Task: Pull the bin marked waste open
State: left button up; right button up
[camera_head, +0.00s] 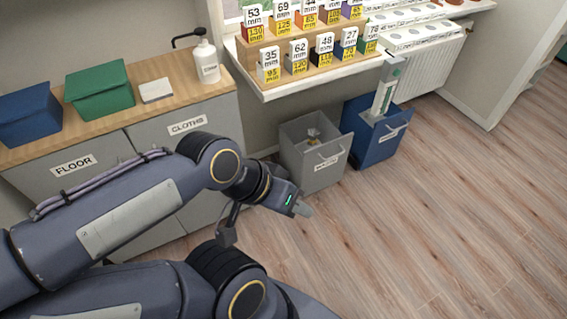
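A grey bin (314,166) stands on the floor under the window sill, with a handle and a small label on its front. The label looks like "waste" but is too small to read surely. My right gripper is not in view.
A wooden counter (139,70) at the left carries a blue box, a green box (100,91), a white cloth and a pump bottle (206,62). Cabinet fronts below read "floor" and "cloths". Numbered boxes stand on the sill. The wooden floor (440,220) at the right is clear.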

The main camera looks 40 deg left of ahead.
aim_at(320, 167)
jog(key=u, duration=0.9)
jog(key=i+l, duration=0.1)
jog(key=i, duration=0.4)
jog(key=i+l+u, duration=0.1)
jog(key=i, duration=0.4)
jog(key=i+l, duration=0.2)
jog(key=i, duration=0.3)
jog(key=j+u, duration=0.05)
